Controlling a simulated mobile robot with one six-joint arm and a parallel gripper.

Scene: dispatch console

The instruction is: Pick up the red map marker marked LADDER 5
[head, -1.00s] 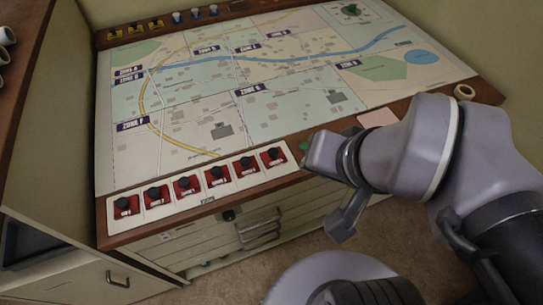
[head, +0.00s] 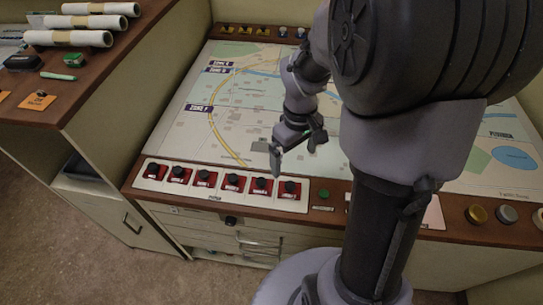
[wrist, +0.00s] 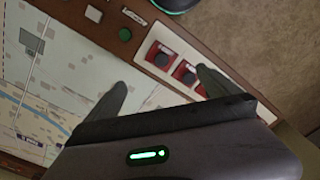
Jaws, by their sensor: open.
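Several red map markers with black knobs sit in a row in a white tray (head: 222,199) along the console's front edge. Their labels are too small to read, so I cannot tell which is LADDER 5. The rightmost red marker (head: 290,189) and the red marker beside it (head: 262,187) are nearest my gripper. My gripper (head: 297,152) is open and empty above the map, just behind them.
The map (head: 245,135) lies flat behind the tray. A green button (head: 323,194) is right of the tray. Rolled papers (head: 80,22) lie on the left counter. My arm hides the map's middle right.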

